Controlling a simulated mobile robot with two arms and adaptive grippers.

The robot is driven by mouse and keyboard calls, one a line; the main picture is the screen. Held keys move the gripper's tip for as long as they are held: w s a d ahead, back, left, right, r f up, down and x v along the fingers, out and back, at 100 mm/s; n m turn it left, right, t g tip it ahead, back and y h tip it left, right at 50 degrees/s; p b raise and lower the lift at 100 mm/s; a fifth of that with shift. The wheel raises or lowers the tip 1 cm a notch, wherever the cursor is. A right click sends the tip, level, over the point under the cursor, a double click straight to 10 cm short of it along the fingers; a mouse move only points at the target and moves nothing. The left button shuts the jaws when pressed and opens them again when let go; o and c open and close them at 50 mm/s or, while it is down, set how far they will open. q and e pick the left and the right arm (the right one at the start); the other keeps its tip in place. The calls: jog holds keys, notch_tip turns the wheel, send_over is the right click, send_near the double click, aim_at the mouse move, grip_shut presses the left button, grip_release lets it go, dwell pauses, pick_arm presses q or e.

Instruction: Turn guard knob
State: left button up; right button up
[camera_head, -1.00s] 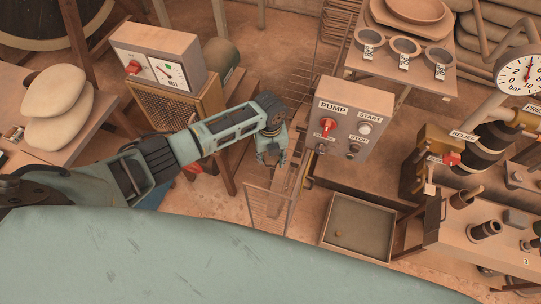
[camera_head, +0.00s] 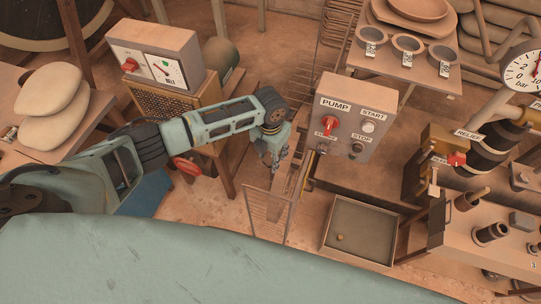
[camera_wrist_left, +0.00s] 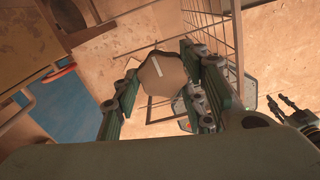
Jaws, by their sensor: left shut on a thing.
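The guard knob (camera_wrist_left: 162,75) shows in the left wrist view as a brown, lobed disc with a white line on its face. The line runs nearly upright, leaning slightly. My left gripper (camera_wrist_left: 164,92) is shut on the knob, with one green-grey finger on each side. In the head view my left gripper (camera_head: 274,160) points down beside the wire-mesh guard (camera_head: 268,212), left of the pump box. The knob is hidden there. Dark fingers that look like my right gripper (camera_wrist_left: 289,110) show at the right of the wrist view; their opening is unclear.
The pump box (camera_head: 350,125), with a red switch, stands close right of my left gripper. A shallow tray (camera_head: 360,232) lies below it. A red handwheel (camera_head: 187,165) and a metered box (camera_head: 155,55) are at the left. The relief valve (camera_head: 445,150) is farther right.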

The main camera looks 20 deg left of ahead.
aim_at(269, 158)
pick_arm(q)
jog(key=shift+a+f, duration=0.1)
jog(key=shift+a, duration=0.15)
dwell(0.3)
jog(key=o, duration=1.1)
jog(key=shift+d, duration=0.1)
notch_tip(269, 158, up, 12)
